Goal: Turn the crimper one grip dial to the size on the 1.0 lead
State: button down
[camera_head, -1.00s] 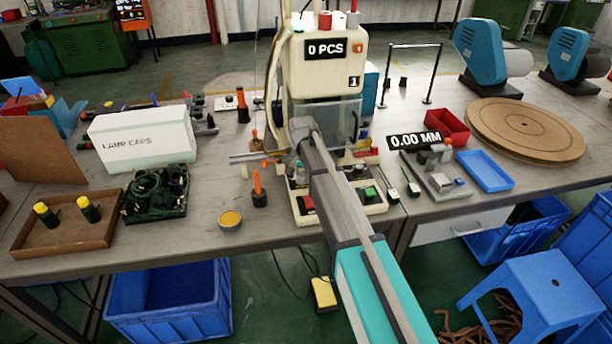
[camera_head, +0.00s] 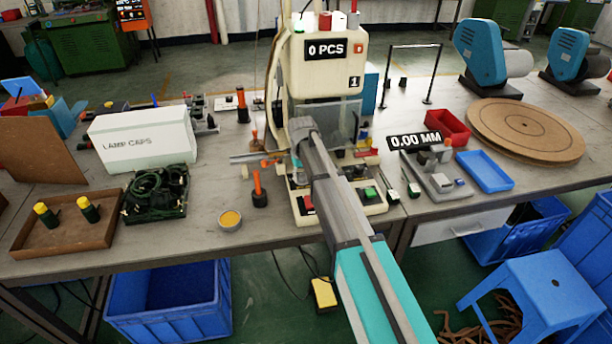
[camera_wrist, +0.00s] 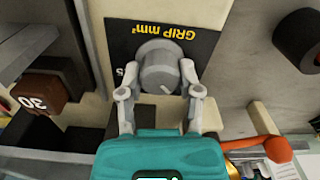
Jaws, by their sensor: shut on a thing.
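The crimper (camera_head: 330,75) stands in the middle of the bench, with a "0 PCS" sign and a "1" label on it. Its grip dial (camera_wrist: 158,70) is a grey round knob with a light pointer mark, on a black plate (camera_wrist: 185,32) reading "GRIP mm²", seen upside down in the wrist view. My gripper (camera_wrist: 158,80) has its two fingers on either side of the knob and is shut on it. Most of the size numbers are hidden by the knob and fingers. In the head view my arm hides the dial. I cannot make out the 1.0 lead.
A brown block marked "30" (camera_wrist: 45,92) is left of my fingers in the wrist view. An orange-ended lever (camera_wrist: 277,149) is at lower right and a dark roller (camera_wrist: 298,38) at upper right. A gauge reading "0.00 MM" (camera_head: 440,170) stands right of the crimper.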

jog(key=shift+d+n, duration=0.2)
jog(key=shift+n, duration=1.4)
jog(key=shift+c, duration=1.4)
grip_release()
jog(key=shift+a, duration=0.1)
jog(key=shift+r, duration=0.1)
